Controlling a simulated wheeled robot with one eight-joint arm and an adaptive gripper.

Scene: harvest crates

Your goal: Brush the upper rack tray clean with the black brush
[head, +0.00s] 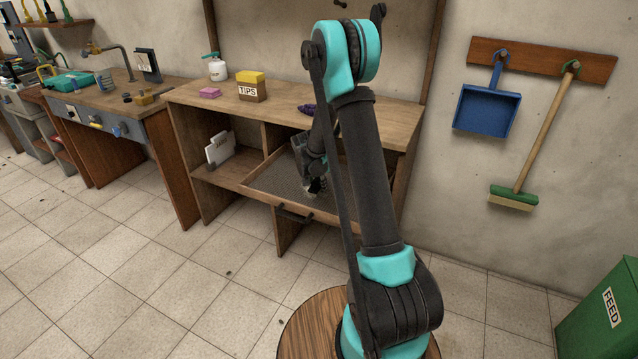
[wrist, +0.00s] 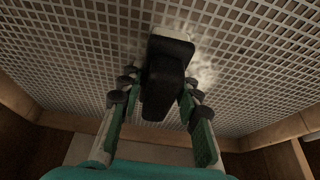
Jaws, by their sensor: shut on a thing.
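The rack tray (head: 272,183) is a wood-framed tray with a grey mesh bottom, set in the wooden bench and reaching out at its front. Its mesh (wrist: 75,60) fills most of the wrist view. My gripper (head: 314,180) reaches down into the tray, partly hidden by my arm. In the wrist view, my gripper (wrist: 158,100) is shut on the black brush (wrist: 168,75), with a finger on each side. Pale fuzzy bristles spread around the brush head at the mesh; the exact contact is hidden. A few small dark specks show on the mesh to the right.
The dark handle (head: 294,214) is on the tray's front. The bench top (head: 290,112) holds a TIPS box (head: 252,92), a pink block (head: 210,92), a white bottle (head: 217,68) and a purple item (head: 307,108). White cards (head: 219,149) stand in the left compartment.

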